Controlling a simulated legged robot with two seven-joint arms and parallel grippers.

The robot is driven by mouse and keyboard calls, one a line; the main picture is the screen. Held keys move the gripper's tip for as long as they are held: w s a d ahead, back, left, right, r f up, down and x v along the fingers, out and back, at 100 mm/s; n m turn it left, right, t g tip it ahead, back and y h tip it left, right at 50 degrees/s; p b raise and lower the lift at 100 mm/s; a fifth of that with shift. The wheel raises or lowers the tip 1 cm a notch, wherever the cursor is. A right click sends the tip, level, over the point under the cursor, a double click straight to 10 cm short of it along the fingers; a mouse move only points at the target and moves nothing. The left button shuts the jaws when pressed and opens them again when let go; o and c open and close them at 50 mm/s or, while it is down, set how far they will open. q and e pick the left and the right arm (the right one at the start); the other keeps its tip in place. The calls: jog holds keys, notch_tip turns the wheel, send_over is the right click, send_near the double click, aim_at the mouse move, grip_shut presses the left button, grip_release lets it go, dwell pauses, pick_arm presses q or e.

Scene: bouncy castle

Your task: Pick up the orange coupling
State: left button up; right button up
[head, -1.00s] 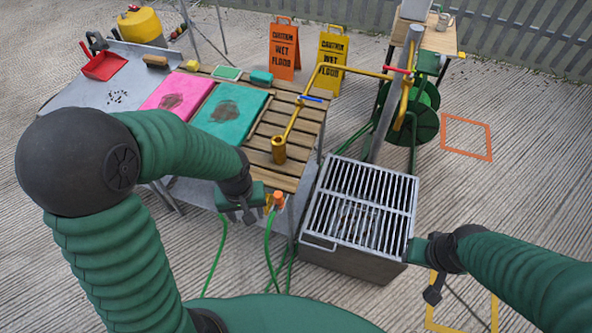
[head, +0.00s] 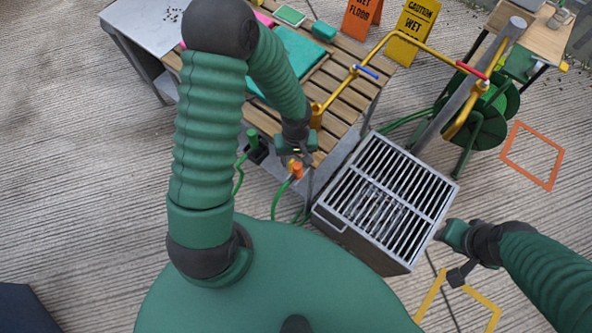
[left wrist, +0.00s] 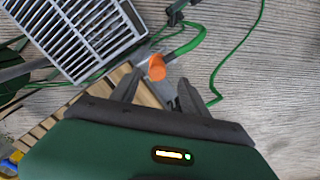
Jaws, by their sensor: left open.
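The orange coupling (head: 296,169) sits at the end of a green hose, by the front edge of the slatted wooden table (head: 332,139). In the left wrist view the coupling (left wrist: 157,67) shows just beyond and between the two dark fingertips. My left gripper (head: 299,160) is open right by the coupling; in the left wrist view the left gripper (left wrist: 158,90) has nothing between its fingers. I cannot tell whether a finger touches the coupling. My right gripper (head: 443,236) is at the right of the metal grate, and its fingers are too small to judge.
A metal drain box with a grate (head: 385,190) stands right of the coupling. A yellow pipe (head: 400,36) with blue and red levers rises behind it. A green hose reel (head: 487,115) stands further right. Wet floor signs (head: 411,32) stand at the back. The ground on the left is clear.

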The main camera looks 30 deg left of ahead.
aim_at(298, 166)
pick_arm(q)
jog(key=shift+w+d+f, duration=0.1)
jog(key=shift+d+f, duration=0.15)
jog(key=shift+f, duration=0.15)
jog(key=f, duration=0.3)
jog(key=shift+d+f, duration=0.35)
jog(key=shift+f, duration=0.05)
jog(key=shift+a+f, duration=0.15)
jog(key=shift+f, duration=0.15)
jog(key=shift+w+a+f, duration=0.1)
jog(key=shift+a, duration=0.35)
jog(key=c, duration=0.4)
jog(key=shift+d, duration=0.35)
grip_shut()
